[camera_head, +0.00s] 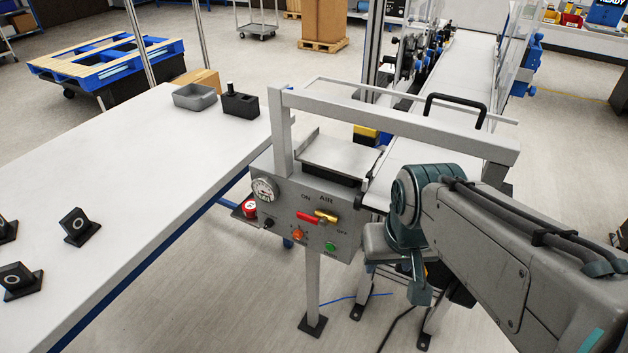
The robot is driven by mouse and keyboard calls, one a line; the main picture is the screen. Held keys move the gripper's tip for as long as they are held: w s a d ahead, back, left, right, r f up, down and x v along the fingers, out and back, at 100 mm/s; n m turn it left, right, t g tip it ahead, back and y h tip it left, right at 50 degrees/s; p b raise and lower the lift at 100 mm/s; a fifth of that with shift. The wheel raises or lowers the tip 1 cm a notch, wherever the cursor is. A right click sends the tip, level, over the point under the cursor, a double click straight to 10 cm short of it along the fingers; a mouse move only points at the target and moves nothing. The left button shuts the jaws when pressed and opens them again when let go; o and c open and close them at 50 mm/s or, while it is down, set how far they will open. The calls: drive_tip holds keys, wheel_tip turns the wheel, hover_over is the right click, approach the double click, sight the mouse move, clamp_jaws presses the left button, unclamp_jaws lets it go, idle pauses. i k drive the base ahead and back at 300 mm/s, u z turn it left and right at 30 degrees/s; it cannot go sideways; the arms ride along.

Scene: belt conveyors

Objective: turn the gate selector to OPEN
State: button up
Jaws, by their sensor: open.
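A grey control panel (345,242) stands on a post in the middle of the view. It carries a red lever (308,217) and a yellow lever (326,216) near the words ON, AIR and OFF. Below them are an orange knob (298,234) and a green button (330,247). A small black knob (268,223) is at the panel's lower left. I cannot read which control is the gate selector, nor see the word OPEN. My gripper (420,292) hangs right of the panel, apart from it, open and empty. My wrist partly hides it.
A red button (250,207) and a gauge (263,190) are at the panel's left. A frame bar (400,124) with a black handle (455,99) crosses above it. A white table (120,190) fills the left. A conveyor (465,70) runs behind.

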sight(269, 222)
drive_tip(key=u, duration=0.45)
drive_tip(key=i, duration=0.3)
drive_tip(key=u, duration=0.35)
